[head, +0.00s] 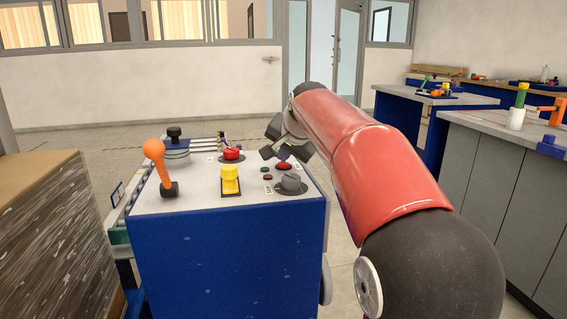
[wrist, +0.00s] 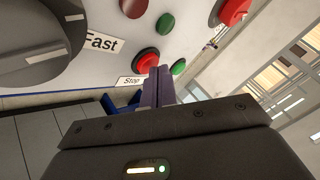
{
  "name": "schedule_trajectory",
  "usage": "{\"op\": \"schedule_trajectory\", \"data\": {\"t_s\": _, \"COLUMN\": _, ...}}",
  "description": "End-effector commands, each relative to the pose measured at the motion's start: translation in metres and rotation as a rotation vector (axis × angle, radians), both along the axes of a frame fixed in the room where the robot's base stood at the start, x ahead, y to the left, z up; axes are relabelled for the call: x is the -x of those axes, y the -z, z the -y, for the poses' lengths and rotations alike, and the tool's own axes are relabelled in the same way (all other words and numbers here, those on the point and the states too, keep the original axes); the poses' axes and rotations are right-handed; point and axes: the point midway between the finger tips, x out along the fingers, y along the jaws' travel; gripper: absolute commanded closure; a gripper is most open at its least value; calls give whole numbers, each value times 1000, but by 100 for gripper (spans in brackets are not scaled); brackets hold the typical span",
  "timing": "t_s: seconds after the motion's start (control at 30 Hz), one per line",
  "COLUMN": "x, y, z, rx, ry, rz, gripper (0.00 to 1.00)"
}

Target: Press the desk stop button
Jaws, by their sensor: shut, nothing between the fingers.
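The stop button (wrist: 147,59) is a round red button on a dark base, with a "Stop" label (wrist: 130,81) beside it in the wrist view. In the head view it shows as a red dome (head: 284,166) at the right rear of the desk top. My gripper (wrist: 158,72) is shut and empty. Its fingertips overlap the lower right edge of the button in the wrist view; I cannot tell whether they touch it. In the head view my gripper (head: 281,153) is over the rear right of the desk, just behind the button.
The desk (head: 230,250) also carries a red mushroom button (head: 232,153), a yellow switch (head: 230,180), a grey knob (head: 291,183) and an orange lever (head: 156,160). A green button (wrist: 178,67) is close beside the fingertips. A brown stack (head: 50,235) stands left; grey cabinets (head: 510,180) stand right.

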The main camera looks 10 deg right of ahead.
Motion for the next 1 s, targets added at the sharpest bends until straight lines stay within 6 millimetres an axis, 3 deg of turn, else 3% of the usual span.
{"op": "schedule_trajectory", "data": {"t_s": 0.2, "x": 0, "y": -13, "z": 0, "rx": 0, "ry": 0, "rz": 0, "gripper": 100}}
{"op": "schedule_trajectory", "data": {"t_s": 0.57, "x": 0, "y": -14, "z": 0, "rx": 0, "ry": 1, "rz": 1, "gripper": 100}}
{"op": "schedule_trajectory", "data": {"t_s": 1.0, "x": -1, "y": -51, "z": 0, "rx": 0, "ry": 0, "rz": 3, "gripper": 100}}
